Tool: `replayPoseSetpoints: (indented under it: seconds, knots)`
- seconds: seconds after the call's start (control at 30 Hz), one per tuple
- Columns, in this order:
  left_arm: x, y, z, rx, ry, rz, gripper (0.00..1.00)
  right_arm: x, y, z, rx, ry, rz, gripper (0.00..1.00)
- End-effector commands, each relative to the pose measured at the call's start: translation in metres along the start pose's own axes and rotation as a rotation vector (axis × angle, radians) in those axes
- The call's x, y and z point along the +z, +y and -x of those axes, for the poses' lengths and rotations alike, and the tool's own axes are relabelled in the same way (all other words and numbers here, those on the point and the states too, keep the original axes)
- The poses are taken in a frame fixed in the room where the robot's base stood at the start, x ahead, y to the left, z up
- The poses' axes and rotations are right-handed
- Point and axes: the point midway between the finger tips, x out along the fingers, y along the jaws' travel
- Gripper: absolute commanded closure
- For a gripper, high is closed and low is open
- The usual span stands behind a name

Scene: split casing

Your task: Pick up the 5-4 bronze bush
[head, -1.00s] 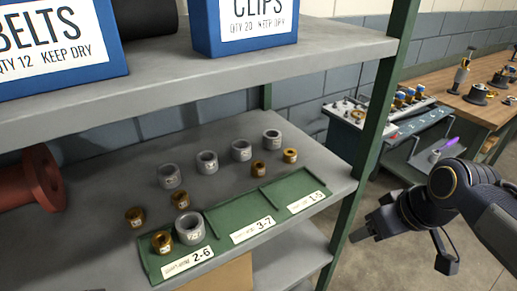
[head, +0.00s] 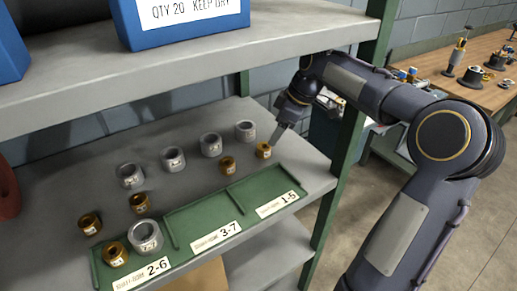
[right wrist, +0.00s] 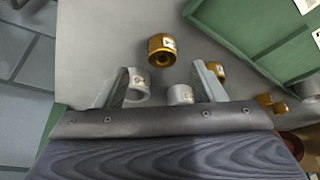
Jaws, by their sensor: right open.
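Several small bronze bushes with white labels stand on the grey shelf; the labels are too small to read, so I cannot tell which is 5-4. The rightmost bronze bush (head: 263,150) stands behind the green tray. My right gripper (head: 277,135) is over the shelf beside this bush, open and empty. In the right wrist view, what looks like the same bush (right wrist: 162,50) is just beyond and between the open fingertips (right wrist: 161,68), not gripped. Another bronze bush (head: 227,165) stands to its left. More bronze bushes (head: 140,203) are farther left. My left gripper is not in view.
Several grey rings (head: 211,144) stand among the bushes; one (head: 245,130) is close behind the rightmost bush. The green tray (head: 205,212) has compartments labelled 2-6, 3-7 and 1-5. A green post (head: 335,185) and the upper shelf (head: 200,58) bound the space.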

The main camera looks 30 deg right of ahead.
Motion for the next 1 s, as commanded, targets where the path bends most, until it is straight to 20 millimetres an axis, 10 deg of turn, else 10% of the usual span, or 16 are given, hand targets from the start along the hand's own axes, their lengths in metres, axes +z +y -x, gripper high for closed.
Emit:
replayPoseSetpoints:
  seconds: [0.53,0.87,1.0]
  knots:
    - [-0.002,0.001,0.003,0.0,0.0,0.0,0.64,-0.005,-0.003,-0.069,-0.005,-0.001,0.0,0.37]
    - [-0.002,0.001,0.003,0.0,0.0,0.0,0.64,-0.006,-0.003,-0.076,-0.001,0.001,-0.001,0.37]
    - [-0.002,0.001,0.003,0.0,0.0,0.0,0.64,-0.006,-0.002,-0.076,-0.001,0.0,-0.001,0.54]
